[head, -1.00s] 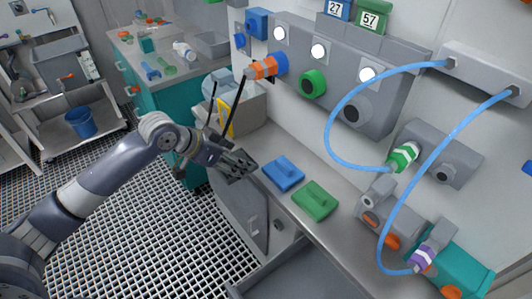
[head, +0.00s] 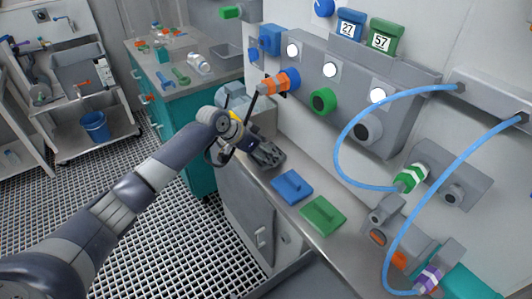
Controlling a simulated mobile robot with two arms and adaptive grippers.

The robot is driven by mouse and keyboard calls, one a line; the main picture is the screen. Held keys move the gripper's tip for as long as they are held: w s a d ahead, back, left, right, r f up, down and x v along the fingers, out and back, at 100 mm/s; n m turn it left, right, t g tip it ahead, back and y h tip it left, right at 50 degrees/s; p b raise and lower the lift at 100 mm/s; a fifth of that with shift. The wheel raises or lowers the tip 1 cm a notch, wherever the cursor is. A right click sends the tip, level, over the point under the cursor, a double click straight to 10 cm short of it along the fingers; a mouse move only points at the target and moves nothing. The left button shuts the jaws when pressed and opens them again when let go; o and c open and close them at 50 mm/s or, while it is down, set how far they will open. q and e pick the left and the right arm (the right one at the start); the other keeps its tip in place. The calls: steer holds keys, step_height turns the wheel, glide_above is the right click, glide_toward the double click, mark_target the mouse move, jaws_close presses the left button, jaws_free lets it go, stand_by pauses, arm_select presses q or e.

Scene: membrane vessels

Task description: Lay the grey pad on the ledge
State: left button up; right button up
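My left gripper (head: 256,150) is over the far part of the metal ledge (head: 322,182), up and left of a blue pad (head: 292,186). A dark grey shape (head: 268,156) at its end looks like the grey pad, but it blends with the dark fingers. I cannot tell where the fingers end or whether they are shut on it. It is low over the ledge; whether it touches is unclear. A green pad (head: 323,216) lies on the ledge beyond the blue one, nearer to me. My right gripper is not in view.
An orange-banded connector (head: 275,84) with a dark rod stands close above the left gripper. Blue hoses (head: 345,145) loop over the ledge on the right. A grey panel (head: 350,95) with ports backs the ledge. A teal cabinet (head: 185,125) stands behind the arm.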

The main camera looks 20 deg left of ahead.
arm_select(q)
steer(key=shift+f, duration=0.85)
steer(key=shift+f, duration=0.1)
steer(key=shift+f, duration=0.15)
steer(key=o, duration=1.1)
steer(key=shift+c, duration=0.2)
steer(key=shift+r, duration=0.35)
steer(key=v, duration=1.2)
steer(key=shift+f, duration=0.15)
